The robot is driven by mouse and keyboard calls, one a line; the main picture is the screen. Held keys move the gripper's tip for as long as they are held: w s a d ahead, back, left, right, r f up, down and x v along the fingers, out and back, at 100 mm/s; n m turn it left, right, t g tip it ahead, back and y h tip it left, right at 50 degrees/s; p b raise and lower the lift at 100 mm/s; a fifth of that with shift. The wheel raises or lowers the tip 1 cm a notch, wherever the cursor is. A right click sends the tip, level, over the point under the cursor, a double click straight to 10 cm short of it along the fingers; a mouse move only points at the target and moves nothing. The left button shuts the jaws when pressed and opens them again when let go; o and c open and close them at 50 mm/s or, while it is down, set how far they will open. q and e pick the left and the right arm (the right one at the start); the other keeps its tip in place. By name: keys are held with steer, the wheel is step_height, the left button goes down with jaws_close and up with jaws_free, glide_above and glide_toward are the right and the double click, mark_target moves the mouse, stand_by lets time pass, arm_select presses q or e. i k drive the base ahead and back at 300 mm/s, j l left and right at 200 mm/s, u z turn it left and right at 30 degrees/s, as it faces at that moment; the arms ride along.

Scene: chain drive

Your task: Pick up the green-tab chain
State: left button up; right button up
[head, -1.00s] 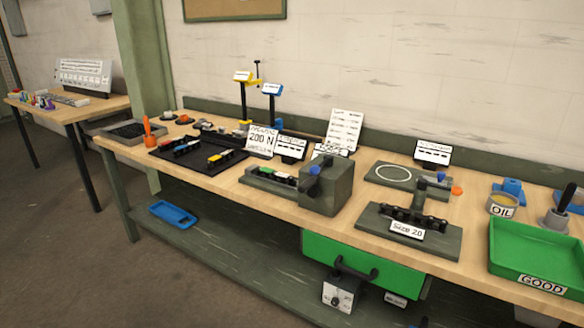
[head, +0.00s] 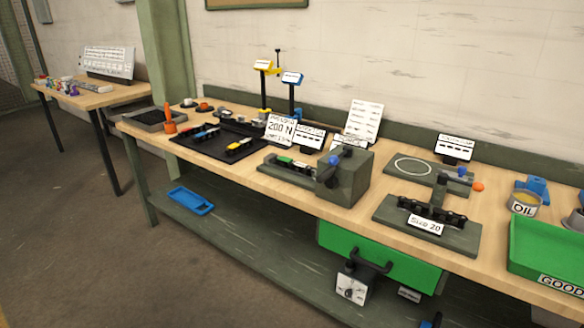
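The chain under the green tab is too small to make out clearly. Other dark chain pieces with blue (head: 198,134) and yellow (head: 238,146) tabs lie on the black mat (head: 208,150) further left. Neither of my grippers is in view.
The grey block (head: 350,178) with a blue knob stands right of the fixture. The "Size 20" fixture (head: 455,235) and green GOOD tray (head: 545,245) are further right. A green drawer (head: 400,268) hangs under the bench. The floor in front is clear.

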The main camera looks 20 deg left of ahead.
mark_target(283, 162)
steer(key=i+j+z, duration=0.35)
steer(key=j, duration=0.3)
steer(key=i+j+z, duration=0.15)
steer(key=j, duration=0.2)
steer(key=i+j+z, duration=0.15)
steer(key=j, duration=0.2)
steer(key=j+z, duration=0.15)
steer(key=j, duration=0.2)
steer(key=i, duration=0.05)
